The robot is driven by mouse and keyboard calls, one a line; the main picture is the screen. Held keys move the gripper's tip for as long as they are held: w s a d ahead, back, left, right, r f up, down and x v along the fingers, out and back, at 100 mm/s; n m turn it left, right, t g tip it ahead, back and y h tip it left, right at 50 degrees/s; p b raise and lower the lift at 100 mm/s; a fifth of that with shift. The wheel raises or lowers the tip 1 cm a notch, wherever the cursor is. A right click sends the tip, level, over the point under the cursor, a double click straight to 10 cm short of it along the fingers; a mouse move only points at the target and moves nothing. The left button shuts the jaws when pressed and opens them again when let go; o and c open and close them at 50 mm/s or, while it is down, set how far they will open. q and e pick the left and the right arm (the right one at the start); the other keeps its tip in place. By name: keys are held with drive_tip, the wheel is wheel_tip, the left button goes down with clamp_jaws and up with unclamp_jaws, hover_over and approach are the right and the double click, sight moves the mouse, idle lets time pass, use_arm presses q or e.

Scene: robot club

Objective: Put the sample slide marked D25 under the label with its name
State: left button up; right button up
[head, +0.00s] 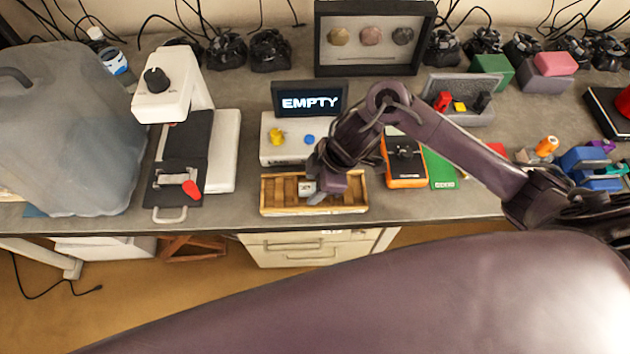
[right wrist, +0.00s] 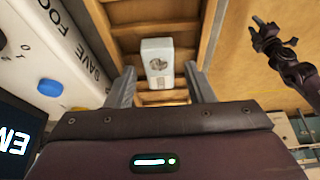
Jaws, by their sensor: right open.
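A wooden tray (head: 345,200) with compartments lies at the table's front edge. A small pale grey block (right wrist: 157,62) with a round darker spot sits in it; I cannot read a D25 mark on it. My right gripper (head: 312,190) is over the tray. In the right wrist view its fingers (right wrist: 161,88) are open, one on each side of the block's near end, with visible gaps. In that view a dark arm end, likely my left gripper (right wrist: 272,38), hangs over the floor, too small to judge. No D25 label is readable.
Behind the tray stands a white device (head: 275,150) with yellow and blue buttons and a screen (head: 309,101) reading EMPTY. A white microscope-like device (head: 222,150) stands left. An orange-black meter (head: 405,178) and green board (head: 440,172) are right. Bare table lies between microscope and tray.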

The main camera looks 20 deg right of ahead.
drive_tip(key=p+v, duration=0.1)
drive_tip(key=v, duration=1.1)
drive_tip(key=shift+r, duration=0.2)
